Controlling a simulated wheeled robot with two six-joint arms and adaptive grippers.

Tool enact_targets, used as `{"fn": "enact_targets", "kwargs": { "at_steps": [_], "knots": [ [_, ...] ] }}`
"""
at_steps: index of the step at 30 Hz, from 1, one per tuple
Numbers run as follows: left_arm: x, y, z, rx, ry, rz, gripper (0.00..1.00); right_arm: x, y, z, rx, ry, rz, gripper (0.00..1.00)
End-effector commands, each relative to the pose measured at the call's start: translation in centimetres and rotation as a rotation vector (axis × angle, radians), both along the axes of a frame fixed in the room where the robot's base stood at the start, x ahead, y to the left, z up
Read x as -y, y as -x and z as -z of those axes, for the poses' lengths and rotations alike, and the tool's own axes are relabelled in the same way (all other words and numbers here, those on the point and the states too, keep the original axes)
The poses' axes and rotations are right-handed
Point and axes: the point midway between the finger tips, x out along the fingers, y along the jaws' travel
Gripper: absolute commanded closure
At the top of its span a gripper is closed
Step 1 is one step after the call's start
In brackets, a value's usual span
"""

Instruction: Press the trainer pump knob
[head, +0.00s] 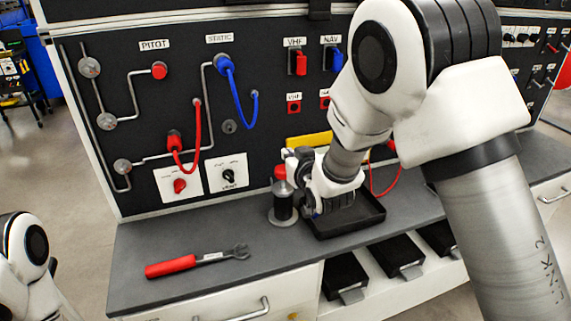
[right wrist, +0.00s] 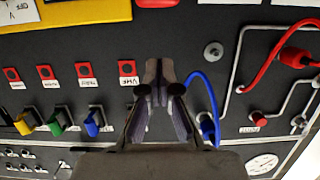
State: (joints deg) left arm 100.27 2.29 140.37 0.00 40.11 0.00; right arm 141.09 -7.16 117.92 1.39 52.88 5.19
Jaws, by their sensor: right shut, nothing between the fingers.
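The likely trainer pump (head: 284,202) is a small black cylinder on a round grey foot, standing upright on the worktop. Its red knob (head: 280,172) sits on top. My right gripper (head: 310,207) is just right of the pump, low over the black tray; whether it touches the pump I cannot tell. In the right wrist view its fingers (right wrist: 158,68) are closed together and empty, with the panel behind them. The pump does not show in that view. Part of my left arm is at the lower left of the head view, its gripper out of frame.
A red-handled wrench (head: 197,262) lies on the worktop (head: 240,240). A shallow black tray (head: 345,225) is beneath my right gripper. The panel (head: 120,190) behind carries red and blue hoses, switches and two white dial plates. The worktop's left part is mostly clear.

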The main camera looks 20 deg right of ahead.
Motion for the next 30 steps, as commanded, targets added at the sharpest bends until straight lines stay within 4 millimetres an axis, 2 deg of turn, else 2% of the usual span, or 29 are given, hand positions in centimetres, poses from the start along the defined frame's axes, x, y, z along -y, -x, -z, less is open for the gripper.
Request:
{"fn": "enact_targets", "kwargs": {
  "at_steps": [4, 6, 11, 22, 25, 30],
  "knots": [
    [0.0, 0.0, -0.6, 0.0, 0.0, 0.0, 0.6, -0.1, -3.1, 0.7, 0.0, -0.001, 0.0, 1.0],
    [0.0, 0.0, -0.6, 0.0, 0.0, 0.0, 0.6, -0.1, -2.8, 2.5, -0.006, 0.0, 0.0, 1.0],
    [0.0, 0.0, -0.7, 0.0, 0.0, 0.0, 0.6, -0.1, -2.7, 4.3, -0.003, 0.0, 0.0, 1.0],
    [0.0, 0.0, -0.7, 0.0, 0.0, 0.0, 0.6, -0.1, -2.7, 4.8, -0.001, 0.0, 0.0, 1.0],
    [0.0, 0.0, 0.0, 0.0, 0.0, 0.0, 0.6, -0.1, -2.7, 5.7, -0.001, 0.0, 0.0, 1.0],
    [0.0, 0.0, 1.9, 0.0, 0.0, 0.0, 0.6, -0.1, -2.7, 8.4, -0.003, 0.0, 0.0, 1.0]
  ]
}}
